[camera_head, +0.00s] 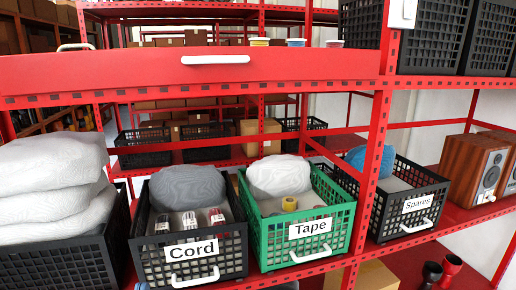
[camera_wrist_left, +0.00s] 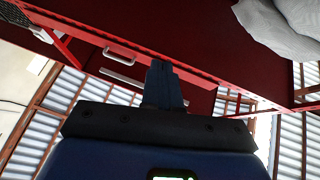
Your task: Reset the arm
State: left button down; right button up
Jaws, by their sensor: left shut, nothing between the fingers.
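My left gripper (camera_wrist_left: 163,72) shows in the left wrist view, its dark blue fingers together and empty. Beyond its tips is the dark red surface and edge of a shelf, with a white handle (camera_wrist_left: 120,54) just left of the fingers. I see no contact between the fingers and anything. In the head view I cannot make out either gripper clearly. My right gripper does not show.
The red rack holds a black Cord crate (camera_head: 195,265), a green Tape crate (camera_head: 309,246) and a black Spares crate (camera_head: 417,221). White sacks (camera_head: 48,190) are stacked at left, wooden speakers (camera_head: 469,172) at right. Goblet drums (camera_head: 451,268) stand lower right.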

pick_arm(q)
jog(key=s+d+f+g+h, duration=0.1)
jog(key=s+f+g, duration=0.5)
jog(key=s+f, duration=1.1)
notch_tip(320, 180, down, 2)
jog(key=shift+s+d+m+g, duration=0.25)
jog(key=shift+d+m+g, duration=0.15)
jog(key=shift+d, duration=0.05)
